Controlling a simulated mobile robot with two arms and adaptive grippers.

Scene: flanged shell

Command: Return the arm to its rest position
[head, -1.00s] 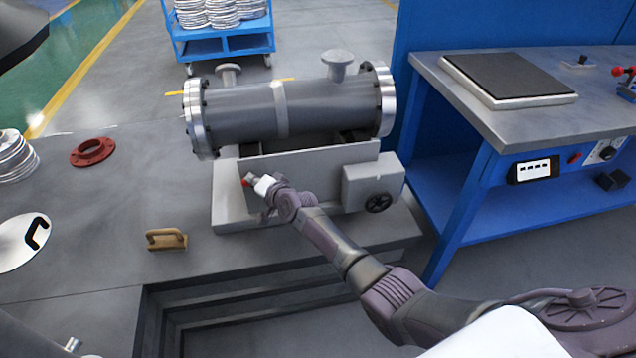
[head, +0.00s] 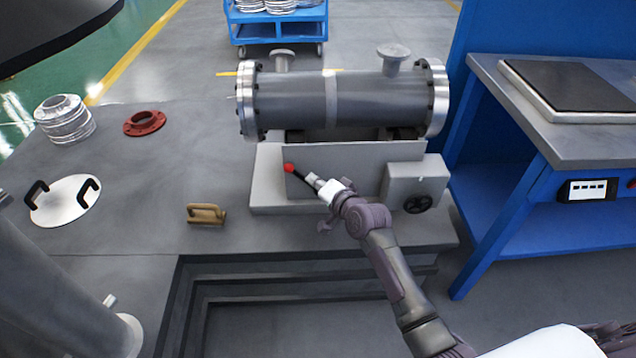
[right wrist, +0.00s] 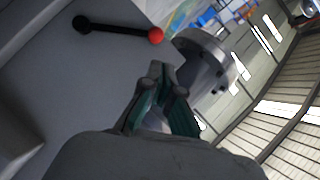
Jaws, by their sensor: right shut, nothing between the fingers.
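My right arm (head: 390,270) reaches up from the lower right in the head view. Its gripper (head: 314,180) is in front of the pale stand under the flanged shell (head: 350,100), beside a black lever with a red knob (head: 289,168). In the right wrist view the gripper fingers (right wrist: 160,72) are together with nothing between them. The lever's red knob (right wrist: 156,36) shows apart from the fingertips. Part of the lever is hidden behind the gripper in the head view. My left gripper is not in view.
The stand's base has a gearbox with a black handwheel (head: 418,204). A blue workbench (head: 515,180) stands at right. On the grey platform are a tan handle (head: 206,213), a red flange (head: 144,122) and a white disc with black handles (head: 62,212). A stepped recess lies in front.

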